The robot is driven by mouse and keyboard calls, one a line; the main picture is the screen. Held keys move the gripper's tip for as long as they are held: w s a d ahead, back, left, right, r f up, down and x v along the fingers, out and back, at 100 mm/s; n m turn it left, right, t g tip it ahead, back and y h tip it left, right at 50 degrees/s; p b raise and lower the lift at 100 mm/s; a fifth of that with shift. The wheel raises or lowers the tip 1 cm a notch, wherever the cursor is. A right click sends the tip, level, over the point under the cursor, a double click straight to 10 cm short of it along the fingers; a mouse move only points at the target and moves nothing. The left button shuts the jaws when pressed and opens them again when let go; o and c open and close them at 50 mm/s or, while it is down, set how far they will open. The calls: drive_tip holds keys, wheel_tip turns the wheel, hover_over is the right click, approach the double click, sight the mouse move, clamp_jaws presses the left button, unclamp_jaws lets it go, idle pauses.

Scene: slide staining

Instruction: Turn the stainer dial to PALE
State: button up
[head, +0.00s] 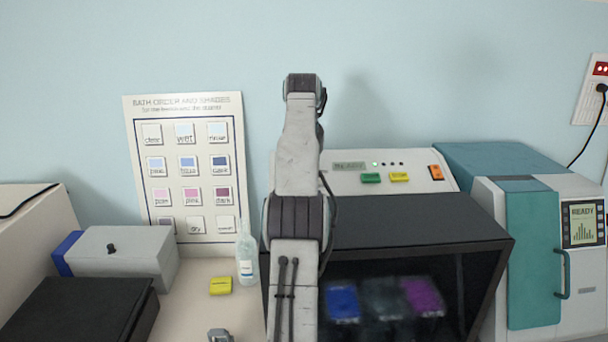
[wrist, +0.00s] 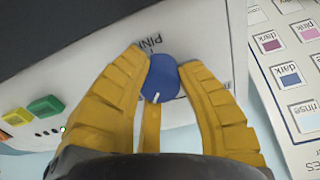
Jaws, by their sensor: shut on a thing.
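The stainer (head: 415,218) stands right of centre in the head view, with a pale sloping control panel behind its dark cover. In the wrist view the stainer dial (wrist: 161,80) is a blue knob with a white pointer mark on its lower edge. My gripper (wrist: 162,66) has its yellow fingers closed on the dial, one on each side. The printed word PINK, partly cut off, shows just above the dial; no PALE label shows on the panel. In the head view my arm hides the dial and the gripper.
The shade chart (head: 188,172) leans on the wall left of my arm, with a clear bottle (head: 246,258) and a yellow block (head: 220,286) before it. Green (head: 371,178) and yellow (head: 399,177) buttons sit on the panel. A teal-and-white machine (head: 535,260) stands right.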

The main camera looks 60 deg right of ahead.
drive_tip(key=shift+d+m, duration=0.1)
drive_tip(key=shift+m, duration=0.4)
drive_tip(key=o, duration=0.7)
drive_tip(key=shift+o, duration=1.4)
drive_tip(key=shift+w+d, duration=0.1)
drive_tip(key=shift+o, duration=1.1)
